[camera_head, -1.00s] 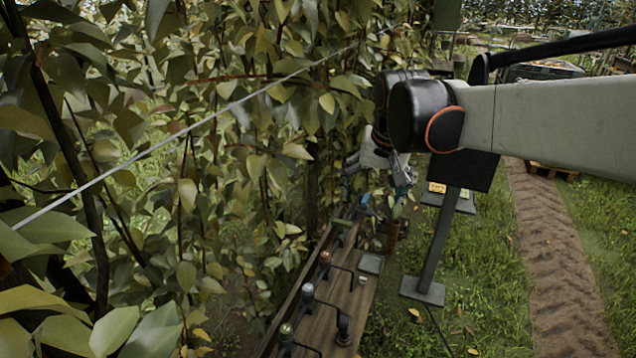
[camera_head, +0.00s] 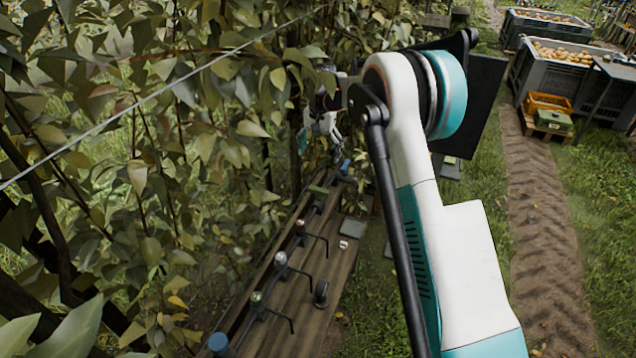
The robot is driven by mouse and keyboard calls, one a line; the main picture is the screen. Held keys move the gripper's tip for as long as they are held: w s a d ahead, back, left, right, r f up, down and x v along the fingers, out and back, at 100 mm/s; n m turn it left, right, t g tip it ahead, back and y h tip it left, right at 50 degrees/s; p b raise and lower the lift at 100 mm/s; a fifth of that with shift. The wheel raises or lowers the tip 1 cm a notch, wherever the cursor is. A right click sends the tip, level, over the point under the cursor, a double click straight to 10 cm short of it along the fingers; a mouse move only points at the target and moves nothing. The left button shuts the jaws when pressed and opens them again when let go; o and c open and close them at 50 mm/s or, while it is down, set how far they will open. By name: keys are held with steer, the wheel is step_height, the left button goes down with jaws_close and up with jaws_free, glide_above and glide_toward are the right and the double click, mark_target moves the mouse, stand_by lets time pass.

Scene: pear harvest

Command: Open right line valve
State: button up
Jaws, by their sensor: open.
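A long wooden bench (camera_head: 318,300) runs along the foot of the leafy hedge and carries a row of valves with bent black handles. Their caps include a blue one (camera_head: 219,344) nearest me, a green one (camera_head: 257,298), a pale grey one (camera_head: 281,258) and a reddish one (camera_head: 300,227). A greenish piece (camera_head: 319,191) and a blue cap (camera_head: 345,167) are farther along. I cannot tell which is the right line valve. My gripper (camera_head: 322,143) is open, small and partly against leaves, near the bench's far end. It appears apart from the valves.
The hedge (camera_head: 150,150) closes off the left, with a wire (camera_head: 180,85) across it. A dark panel (camera_head: 485,105) stands behind my arm. Grass and a dirt track (camera_head: 545,240) lie open.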

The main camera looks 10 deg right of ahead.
mark_target(319, 189)
steer(key=f+b, duration=0.1)
steer(key=f, duration=0.4)
steer(key=f+b, duration=0.1)
steer(key=f, duration=0.4)
steer(key=w+f+b, duration=0.1)
steer(key=f, duration=0.5)
steer(key=shift+w+b, duration=0.1)
steer(key=shift+b, duration=0.3)
steer(key=c, duration=1)
